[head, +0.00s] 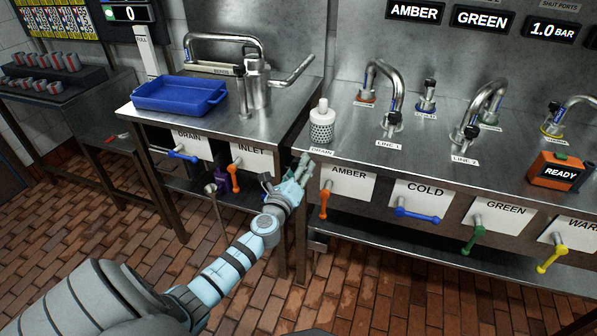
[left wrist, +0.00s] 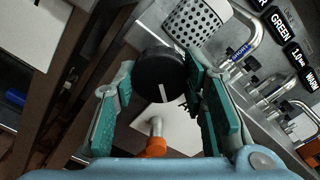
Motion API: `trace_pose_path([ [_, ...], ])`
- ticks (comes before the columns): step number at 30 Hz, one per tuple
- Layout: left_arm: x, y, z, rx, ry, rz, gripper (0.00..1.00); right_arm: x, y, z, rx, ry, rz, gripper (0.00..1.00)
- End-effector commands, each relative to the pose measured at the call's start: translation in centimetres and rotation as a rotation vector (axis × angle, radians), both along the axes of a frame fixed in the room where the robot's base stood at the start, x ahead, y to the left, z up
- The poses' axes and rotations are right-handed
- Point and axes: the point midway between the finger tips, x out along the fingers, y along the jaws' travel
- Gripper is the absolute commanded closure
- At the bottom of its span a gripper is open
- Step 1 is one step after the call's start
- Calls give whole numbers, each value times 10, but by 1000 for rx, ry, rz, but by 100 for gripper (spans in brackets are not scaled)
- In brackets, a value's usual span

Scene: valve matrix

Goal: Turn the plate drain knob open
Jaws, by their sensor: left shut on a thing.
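A round black knob (left wrist: 160,72) with a white line on its face sits between the two finger pads of my left gripper (left wrist: 158,100) in the left wrist view. The gripper is shut on it. The white line runs from near the middle of the knob toward the lower side of the picture. In the head view my left gripper (head: 301,172) is at the front edge of the right counter, just below a DRAIN label (head: 320,151). The knob is hidden there by the gripper. My right gripper is not in view.
A white perforated canister (head: 322,124) stands on the counter just above the gripper. The orange AMBER handle (head: 325,203) hangs close to the right, and the orange INLET handle (head: 234,178) to the left. A blue tray (head: 180,95) sits on the left counter.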

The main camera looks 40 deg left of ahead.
Motion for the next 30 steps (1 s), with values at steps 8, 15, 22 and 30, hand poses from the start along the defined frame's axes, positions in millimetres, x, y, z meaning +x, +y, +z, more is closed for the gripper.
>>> trace_pose_path([
  [8, 0, -1, -3, -243, -83, -1, 89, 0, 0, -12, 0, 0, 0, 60],
  [15, 0, -1, -2, -432, -149, -1, 89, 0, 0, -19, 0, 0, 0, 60],
  [22, 0, -1, -1, -557, -192, 0, 89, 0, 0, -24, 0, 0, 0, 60],
  [30, 0, -1, -1, -624, -214, 1, 89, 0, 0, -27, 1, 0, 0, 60],
])
